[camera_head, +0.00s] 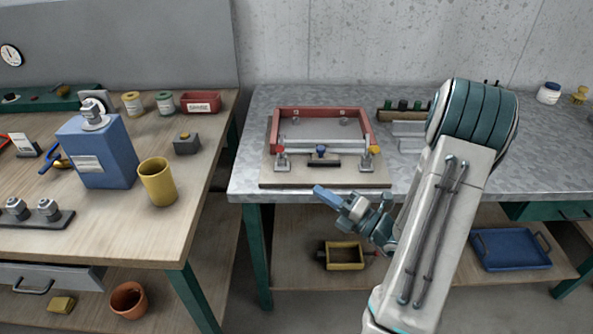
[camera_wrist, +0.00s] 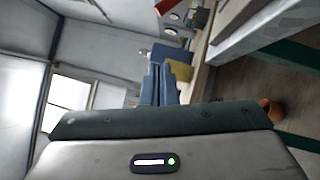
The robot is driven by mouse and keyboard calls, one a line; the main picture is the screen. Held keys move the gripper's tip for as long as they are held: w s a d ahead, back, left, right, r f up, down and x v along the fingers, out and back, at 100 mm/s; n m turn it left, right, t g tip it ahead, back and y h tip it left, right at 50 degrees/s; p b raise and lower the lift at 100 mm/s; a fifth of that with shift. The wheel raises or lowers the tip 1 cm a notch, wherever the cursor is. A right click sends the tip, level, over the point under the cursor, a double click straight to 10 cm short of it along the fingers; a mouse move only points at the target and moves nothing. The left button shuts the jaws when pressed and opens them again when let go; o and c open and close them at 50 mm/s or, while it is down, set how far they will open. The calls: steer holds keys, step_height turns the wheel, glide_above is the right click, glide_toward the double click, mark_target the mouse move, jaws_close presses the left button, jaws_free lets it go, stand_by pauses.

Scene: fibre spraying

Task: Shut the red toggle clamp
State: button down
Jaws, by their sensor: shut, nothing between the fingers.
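The red toggle clamp (camera_head: 281,158) is at the left front of a fixture board (camera_head: 325,181) on the grey metal bench. Its small red knob shows on top; the lever is too small to tell whether it is open or shut. A blue-knobbed clamp (camera_head: 321,154) is at the front middle and a yellow-orange-knobbed one (camera_head: 370,158) at the front right. My gripper (camera_head: 320,191) is shut and empty, in front of the bench's near edge, apart from the clamps. Its blue fingers also show together in the wrist view (camera_wrist: 158,86), which shows no clamp.
A red frame (camera_head: 320,112) stands on the board behind the clamps. A rack of dark-topped items (camera_head: 402,108) is to its right. The wooden bench at left carries a blue canister (camera_head: 98,155) and yellow cup (camera_head: 158,183). A gap separates the benches.

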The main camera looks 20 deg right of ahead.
mark_target(281, 148)
steer(key=w+d+p+x, duration=0.1)
steer(key=d+p+x, duration=0.1)
steer(key=x, duration=1)
steer(key=shift+w+r, duration=0.45)
